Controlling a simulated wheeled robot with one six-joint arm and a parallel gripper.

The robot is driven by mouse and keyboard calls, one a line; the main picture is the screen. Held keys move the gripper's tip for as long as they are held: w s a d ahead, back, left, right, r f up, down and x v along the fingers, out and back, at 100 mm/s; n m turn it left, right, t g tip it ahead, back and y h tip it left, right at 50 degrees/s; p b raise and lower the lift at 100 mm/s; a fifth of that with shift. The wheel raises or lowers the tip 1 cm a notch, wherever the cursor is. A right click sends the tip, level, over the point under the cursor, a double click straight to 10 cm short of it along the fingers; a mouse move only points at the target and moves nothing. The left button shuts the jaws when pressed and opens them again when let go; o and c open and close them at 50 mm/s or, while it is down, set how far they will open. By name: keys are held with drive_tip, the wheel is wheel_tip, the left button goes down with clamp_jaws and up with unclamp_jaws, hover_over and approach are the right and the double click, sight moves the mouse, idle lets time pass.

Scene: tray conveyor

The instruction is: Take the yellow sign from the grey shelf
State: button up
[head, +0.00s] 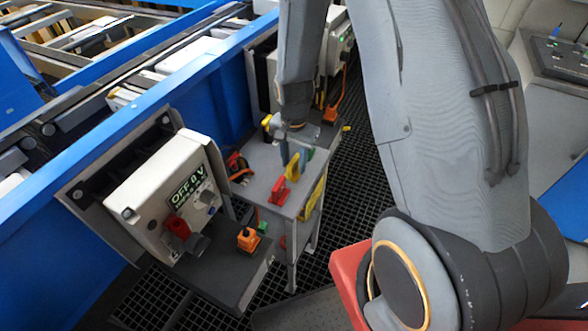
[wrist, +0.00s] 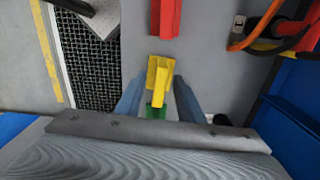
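The grey shelf (head: 252,160) stands beside the blue conveyor, with a red, a yellow and a green piece in a row on its top. The small yellow sign (head: 292,164) stands between the red and green pieces. In the wrist view the yellow sign (wrist: 159,76) lies between the fingertips of my gripper (wrist: 160,84), with a narrow gap to each finger. My gripper (head: 290,152) is open, low over the shelf top, pointing down. The green piece (wrist: 155,111) is nearer the palm in that view, partly hidden behind the yellow sign.
The red piece (wrist: 166,16) is just beyond the yellow sign. Orange and black cables (wrist: 270,42) lie on the right. A yellow panel (head: 313,198) is on the shelf's side. A white control box (head: 165,195) and an orange switch (head: 248,240) stand nearby. Dark floor grating surrounds the shelf.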

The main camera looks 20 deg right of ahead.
clamp_jaws()
drive_tip(key=shift+r, duration=0.1)
